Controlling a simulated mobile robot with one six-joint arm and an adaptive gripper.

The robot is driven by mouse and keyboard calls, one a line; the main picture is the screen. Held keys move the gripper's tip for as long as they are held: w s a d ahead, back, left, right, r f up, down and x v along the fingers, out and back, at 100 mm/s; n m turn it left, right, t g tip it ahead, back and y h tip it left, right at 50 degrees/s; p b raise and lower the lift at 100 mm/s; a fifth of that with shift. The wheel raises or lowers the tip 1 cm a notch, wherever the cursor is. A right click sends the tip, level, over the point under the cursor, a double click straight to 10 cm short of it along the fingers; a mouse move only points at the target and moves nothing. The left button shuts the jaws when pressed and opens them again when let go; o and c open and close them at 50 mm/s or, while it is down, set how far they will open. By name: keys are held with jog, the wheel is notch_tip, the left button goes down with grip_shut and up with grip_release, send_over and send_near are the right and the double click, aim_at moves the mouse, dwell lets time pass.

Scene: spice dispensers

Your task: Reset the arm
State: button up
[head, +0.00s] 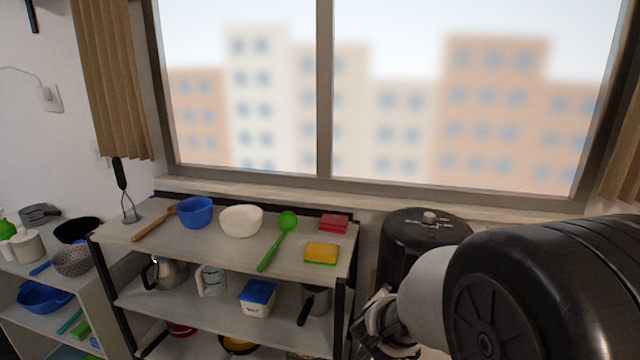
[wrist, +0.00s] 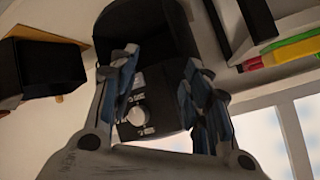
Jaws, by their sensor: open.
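My gripper (head: 374,325) is low at the right of the shelf in the head view, partly hidden by my own arm. In the wrist view my gripper (wrist: 160,62) has its two fingers spread apart, with nothing held between them. A dark appliance with a pale round knob (wrist: 138,115) shows beyond the fingers. I cannot tell how far it is from them.
A shelf (head: 180,241) carries a blue bowl (head: 196,212), a white bowl (head: 241,221), a green spoon (head: 287,222) and sponges (head: 322,253). A black round-topped bin (head: 405,232) stands right of it, near my arm. A window is behind.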

jog(key=s+a+r+n+g+y, duration=0.1)
jog(key=s+a+r+n+y, duration=0.25)
jog(key=s+r, duration=0.2)
jog(key=s+a+r+n+y, duration=0.2)
jog(key=s+a+r+n, duration=0.15)
jog(key=s, duration=0.35)
jog(key=s+d+n+g+h, duration=0.1)
jog(key=s+d+n+g, duration=0.1)
jog(key=s, duration=0.8)
jog(key=s+d+n+g, duration=0.2)
jog(key=s+d, duration=0.1)
jog(key=s, duration=0.7)
jog(key=shift+s+f+g+h, duration=0.25)
jog(key=shift+f+g+h, duration=0.05)
jog(key=shift+f+h, duration=0.1)
